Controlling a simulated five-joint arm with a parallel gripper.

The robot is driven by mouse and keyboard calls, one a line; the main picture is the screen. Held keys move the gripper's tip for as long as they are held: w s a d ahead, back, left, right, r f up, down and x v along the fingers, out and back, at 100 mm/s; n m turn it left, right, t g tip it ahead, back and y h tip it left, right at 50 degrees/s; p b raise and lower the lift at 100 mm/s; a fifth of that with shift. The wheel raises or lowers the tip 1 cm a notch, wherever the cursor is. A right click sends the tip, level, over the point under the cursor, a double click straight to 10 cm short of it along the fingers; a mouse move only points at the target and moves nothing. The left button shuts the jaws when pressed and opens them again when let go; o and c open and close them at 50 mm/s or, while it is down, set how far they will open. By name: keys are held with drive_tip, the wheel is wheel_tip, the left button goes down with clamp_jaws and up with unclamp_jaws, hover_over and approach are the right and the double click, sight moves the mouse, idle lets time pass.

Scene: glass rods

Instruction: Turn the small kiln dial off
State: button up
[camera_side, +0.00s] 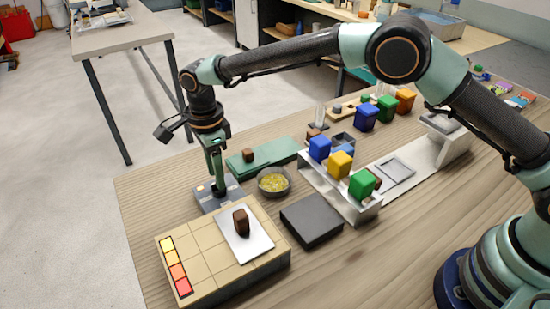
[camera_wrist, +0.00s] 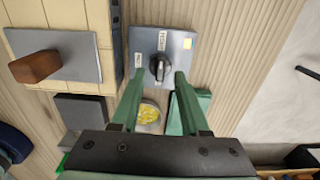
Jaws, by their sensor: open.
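The small dial (camera_wrist: 158,68) is a dark knob on a grey control box (camera_wrist: 178,64). Its pointer looks roughly upright in the wrist view. One white label lies above the knob and another to its left; their print is too small to read surely. A pale yellow square sits at the box's upper right. In the side view the box (camera_side: 204,198) stands at the table's left edge, with the dial hidden by my gripper (camera_side: 219,190). My gripper (camera_wrist: 159,76) is open, pointing down, one green finger on each side of the dial. Contact cannot be told.
A tan tiled block (camera_side: 195,240) with a yellow-to-red strip (camera_side: 175,266) stands in front, bearing a white plate (camera_side: 257,250) and brown block (camera_side: 241,222). A bowl of yellow bits (camera_side: 273,181), a dark slab (camera_side: 311,221) and a green mat (camera_side: 270,153) are close by.

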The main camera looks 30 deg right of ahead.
drive_tip(key=shift+f, duration=0.9)
drive_tip(key=shift+c, duration=0.3)
clamp_jaws()
